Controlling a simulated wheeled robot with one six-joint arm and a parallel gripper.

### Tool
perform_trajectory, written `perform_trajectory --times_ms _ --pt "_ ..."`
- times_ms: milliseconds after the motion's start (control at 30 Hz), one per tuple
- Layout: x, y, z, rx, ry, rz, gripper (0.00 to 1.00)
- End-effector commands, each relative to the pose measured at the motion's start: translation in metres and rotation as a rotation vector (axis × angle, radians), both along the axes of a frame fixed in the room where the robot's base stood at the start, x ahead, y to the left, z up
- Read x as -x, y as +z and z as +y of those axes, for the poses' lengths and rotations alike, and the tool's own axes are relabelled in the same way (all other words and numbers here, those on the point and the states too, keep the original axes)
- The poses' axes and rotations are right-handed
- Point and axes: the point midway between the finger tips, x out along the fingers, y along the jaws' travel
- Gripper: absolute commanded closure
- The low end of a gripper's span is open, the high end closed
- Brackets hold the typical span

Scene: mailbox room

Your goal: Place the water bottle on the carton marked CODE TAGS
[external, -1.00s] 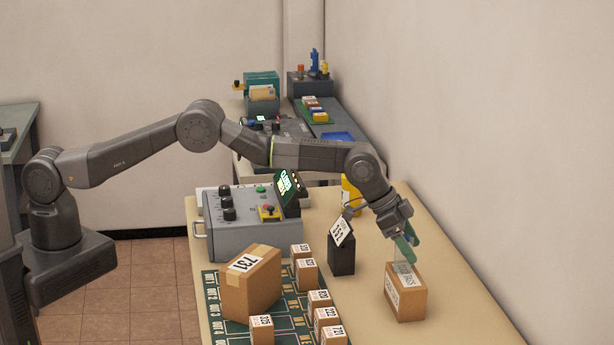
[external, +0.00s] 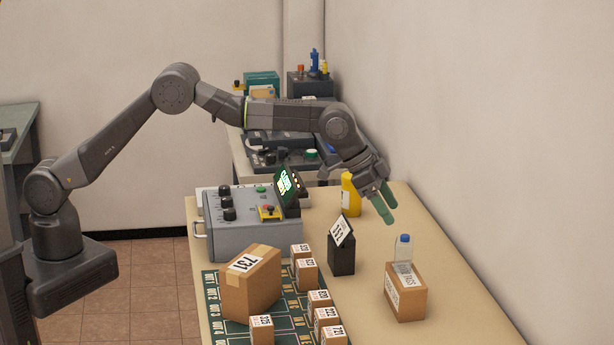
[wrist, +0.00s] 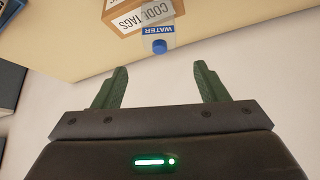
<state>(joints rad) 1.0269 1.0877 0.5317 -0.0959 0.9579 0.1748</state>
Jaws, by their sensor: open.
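The water bottle (external: 403,255) is clear with a blue cap and stands upright on the CODE TAGS carton (external: 405,300), a brown box at the right of the table. In the wrist view the bottle (wrist: 158,38) shows its blue WATER label and cap in front of the carton (wrist: 118,20). My gripper (external: 388,207) is above the table, up and back from the bottle, apart from it. Its green fingers are open and empty, and in the wrist view the gap between the fingertips (wrist: 160,75) is clear.
A black stand (external: 341,258) with a label card and a yellow bottle (external: 350,194) are left of my gripper. A large carton marked 731 (external: 250,284) and several small boxes sit on the green mat (external: 212,300). A grey control box (external: 240,225) is behind. The wall borders the table's right.

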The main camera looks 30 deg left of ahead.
Motion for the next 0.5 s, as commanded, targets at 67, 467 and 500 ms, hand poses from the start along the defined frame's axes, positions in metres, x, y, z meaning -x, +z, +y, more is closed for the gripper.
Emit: perform_trajectory --times_ms 67,467,500 --pt "0.001 0.006 0.004 0.002 0.000 -0.001 0.33" --pt "0.004 0.014 0.009 0.000 0.000 0.000 0.33" --pt "0.004 0.014 0.009 0.000 0.000 0.000 0.33"
